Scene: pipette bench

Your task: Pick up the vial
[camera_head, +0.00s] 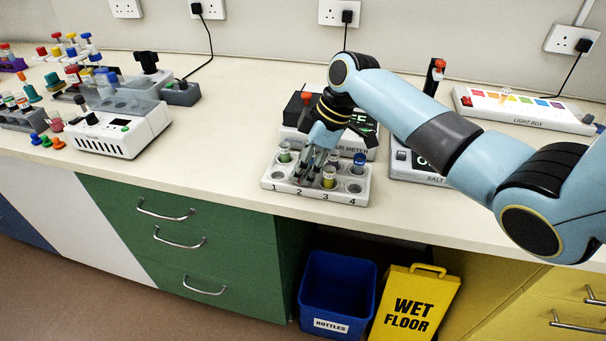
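A white rack (345,198) with its front marked 1 to 4 stands near the counter's front edge. Several vials are in it: a pale-capped one with green (284,152) at the back left, a yellowish one (328,179) at the front near 3, and a blue-capped one (359,161) at the back right. My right gripper (311,172) points down over the rack's middle, just left of the yellowish vial. Its fingers are low among the vials and hide part of the rack. I cannot tell whether they hold a vial. My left gripper is not in view.
A meter (362,139) stands behind the rack, partly hidden by my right arm. A second device (402,165) and a light box (525,108) are to the right. A white instrument (120,130) and coloured items crowd the left. The counter left of the rack is clear.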

